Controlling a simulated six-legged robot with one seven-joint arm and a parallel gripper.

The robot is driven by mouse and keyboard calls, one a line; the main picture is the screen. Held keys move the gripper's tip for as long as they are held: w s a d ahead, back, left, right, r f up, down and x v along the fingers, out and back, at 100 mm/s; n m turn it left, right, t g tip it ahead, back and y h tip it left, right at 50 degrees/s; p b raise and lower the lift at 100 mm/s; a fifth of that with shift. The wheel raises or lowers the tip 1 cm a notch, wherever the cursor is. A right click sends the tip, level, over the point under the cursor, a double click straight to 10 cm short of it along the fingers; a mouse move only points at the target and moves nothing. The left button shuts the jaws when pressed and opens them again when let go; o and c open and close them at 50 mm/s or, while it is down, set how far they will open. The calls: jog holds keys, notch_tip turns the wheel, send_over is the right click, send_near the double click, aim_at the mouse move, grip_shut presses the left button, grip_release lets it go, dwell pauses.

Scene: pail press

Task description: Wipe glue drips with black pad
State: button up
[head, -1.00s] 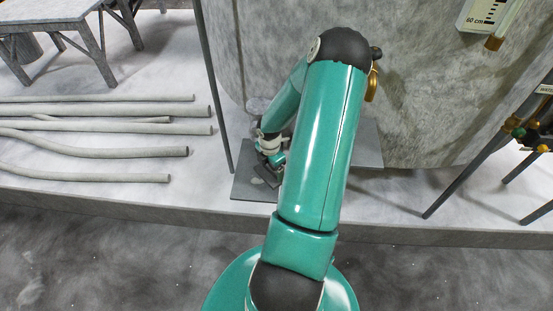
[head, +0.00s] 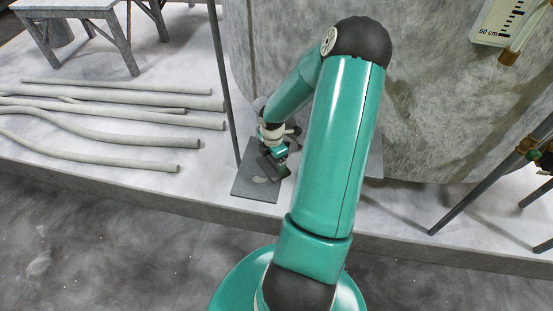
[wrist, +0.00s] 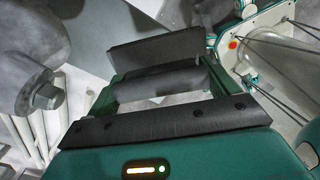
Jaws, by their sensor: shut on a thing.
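My gripper (head: 275,164) is low over a dark grey plate (head: 252,187) on the pale ledge, left of my upper arm. It is shut on a dark pad (head: 271,168), which is small and partly hidden by the gripper. In the wrist view my gripper (wrist: 160,82) shows dark bars across a green frame, and a dark grey block that looks like the pad (wrist: 165,82) lies between them. A pale smear, perhaps glue (head: 261,180), shows on the plate beside the pad. I cannot tell whether the pad touches the plate.
A large grey tank (head: 430,110) rises behind the arm. A thin dark post (head: 223,90) stands just left of the gripper. Several pale pipes (head: 120,120) lie on the ledge at left. A bench (head: 85,12) stands at back left. A gauge (head: 500,22) hangs at upper right.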

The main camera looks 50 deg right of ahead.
jog(key=shift+w+a, duration=0.15)
jog(key=shift+w, duration=0.1)
